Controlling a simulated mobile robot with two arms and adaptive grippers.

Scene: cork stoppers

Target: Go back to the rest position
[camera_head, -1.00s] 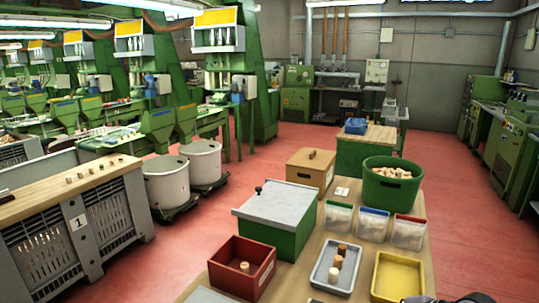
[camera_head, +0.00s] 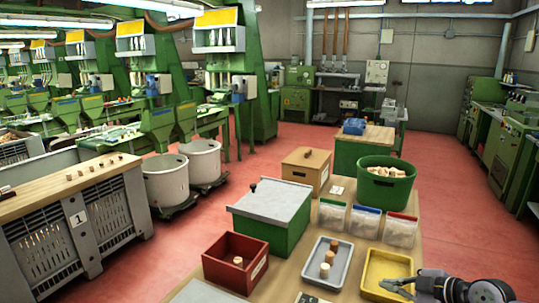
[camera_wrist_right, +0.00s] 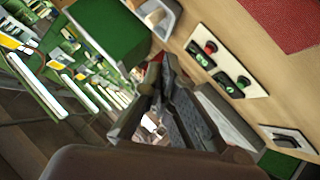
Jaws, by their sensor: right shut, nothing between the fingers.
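My right gripper (camera_head: 388,286) comes in from the lower right of the head view, above the front part of the yellow tray (camera_head: 372,269). Its fingers are shut and hold nothing. In the right wrist view its dark fingers (camera_wrist_right: 160,105) point up the picture, with no object between them. My left gripper is in neither view.
On the table stand a grey tray (camera_head: 309,269) with several corks, a red bin (camera_head: 226,275) with a cork, a green lidded box (camera_head: 262,230), several bags and a green tub (camera_head: 385,190) of corks. A button panel (camera_wrist_right: 232,82) shows in the wrist view.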

